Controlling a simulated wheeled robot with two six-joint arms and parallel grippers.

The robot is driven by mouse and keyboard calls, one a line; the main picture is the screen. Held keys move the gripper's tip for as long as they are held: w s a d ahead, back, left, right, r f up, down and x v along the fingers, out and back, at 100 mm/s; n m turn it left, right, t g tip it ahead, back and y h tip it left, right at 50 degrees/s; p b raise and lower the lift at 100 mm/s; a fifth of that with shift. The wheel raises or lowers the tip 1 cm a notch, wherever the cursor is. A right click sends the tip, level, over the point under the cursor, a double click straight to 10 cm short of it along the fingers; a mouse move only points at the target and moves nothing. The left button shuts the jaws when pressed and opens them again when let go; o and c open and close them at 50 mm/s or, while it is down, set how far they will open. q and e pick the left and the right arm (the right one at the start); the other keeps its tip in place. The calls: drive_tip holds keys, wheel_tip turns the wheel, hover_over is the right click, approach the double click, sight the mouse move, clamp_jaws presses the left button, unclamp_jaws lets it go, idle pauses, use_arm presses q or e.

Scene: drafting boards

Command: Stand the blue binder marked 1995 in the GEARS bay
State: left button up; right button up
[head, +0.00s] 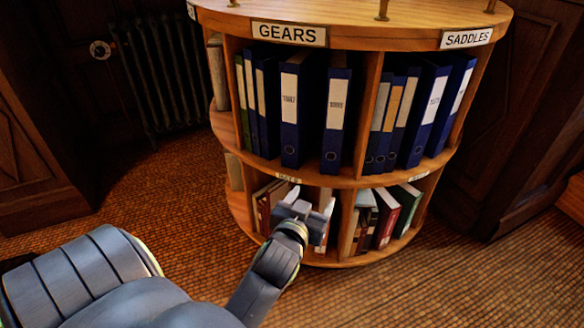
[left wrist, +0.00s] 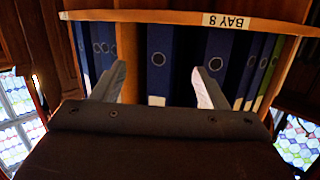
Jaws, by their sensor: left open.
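The GEARS bay (head: 289,35) is the upper bay of a round wooden shelf and holds several blue binders. Two of them, a blue binder (head: 290,142) and another blue binder (head: 333,145), stand upright with white spine labels and dark gaps beside them. The label print is too small to read, so I cannot tell which is marked 1995. My left gripper (head: 311,199) is open and empty in front of the lower tier, below the GEARS bay. In the left wrist view, upside down, its fingers (left wrist: 160,82) spread before blue binders (left wrist: 160,58). My right gripper is out of view.
The SADDLES bay (head: 467,38) to the right holds more blue binders (head: 430,110). The lower tier holds several books (head: 385,218), partly behind my left gripper. A dark radiator (head: 160,75) stands back left. The carpet (head: 130,195) left of the shelf is clear.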

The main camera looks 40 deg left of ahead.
use_arm(q)
drive_tip(key=s+d+f+m+h, duration=0.1)
drive_tip(key=s+h, duration=0.3)
drive_tip(key=s, duration=0.7)
drive_tip(key=shift+d+f+m, duration=0.3)
drive_tip(key=shift+d+m, duration=0.3)
drive_tip(key=shift+d, duration=0.25)
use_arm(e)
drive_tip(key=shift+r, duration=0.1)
